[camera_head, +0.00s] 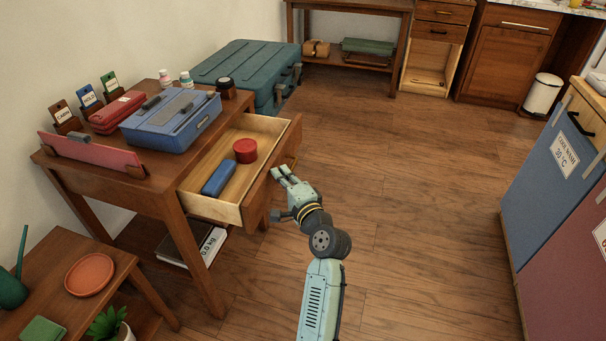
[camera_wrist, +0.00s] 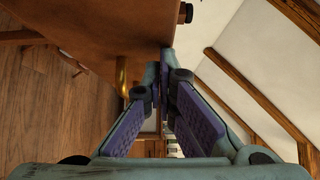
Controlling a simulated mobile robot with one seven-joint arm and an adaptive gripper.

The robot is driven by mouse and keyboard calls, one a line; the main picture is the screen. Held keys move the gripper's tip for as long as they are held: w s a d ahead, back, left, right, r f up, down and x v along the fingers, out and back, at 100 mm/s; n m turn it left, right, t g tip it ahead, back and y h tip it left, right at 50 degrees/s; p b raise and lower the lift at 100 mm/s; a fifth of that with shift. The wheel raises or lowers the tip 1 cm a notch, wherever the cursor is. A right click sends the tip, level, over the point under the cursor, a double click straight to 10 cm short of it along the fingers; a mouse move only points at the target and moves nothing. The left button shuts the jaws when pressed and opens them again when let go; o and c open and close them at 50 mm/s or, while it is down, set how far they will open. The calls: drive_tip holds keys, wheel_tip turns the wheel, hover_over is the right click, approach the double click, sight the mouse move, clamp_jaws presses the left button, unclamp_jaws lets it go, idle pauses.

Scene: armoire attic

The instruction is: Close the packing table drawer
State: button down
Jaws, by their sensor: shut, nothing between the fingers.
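The packing table (camera_head: 165,190) stands at the left in the head view. Its drawer (camera_head: 225,208) is pulled out toward the right, with a red round tin (camera_head: 245,150) and a blue case (camera_head: 218,178) inside. My gripper (camera_head: 281,172) is shut and empty, with its fingertips close to the outer face of the drawer front (camera_head: 255,190). In the wrist view, my gripper (camera_wrist: 167,65) points along a brown wooden panel (camera_wrist: 90,25) with a brass handle (camera_wrist: 121,75) beside the fingers. I cannot tell whether the fingertips touch the wood.
A blue box (camera_head: 170,120) and small items lie on the tabletop. A low bench (camera_head: 75,255) with a red plate (camera_head: 90,274) stands at the front left. A green trunk (camera_head: 245,75) is behind the table. The floor (camera_head: 420,170) to the right is clear.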

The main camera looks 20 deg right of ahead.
drive_tip(key=w+a+p, duration=0.1)
drive_tip(key=w+a, duration=0.1)
drive_tip(key=a, duration=0.1)
drive_tip(key=w+a+p, duration=0.2)
drive_tip(key=w+a, duration=0.1)
drive_tip(key=a, duration=0.1)
drive_tip(key=w+a+p, duration=0.1)
drive_tip(key=w+a, duration=0.1)
drive_tip(key=a, duration=0.2)
drive_tip(key=shift+w+r, duration=0.15)
drive_tip(key=shift+w+a+p, duration=0.55)
drive_tip(key=shift+a, duration=0.15)
drive_tip(key=shift+d, duration=0.1)
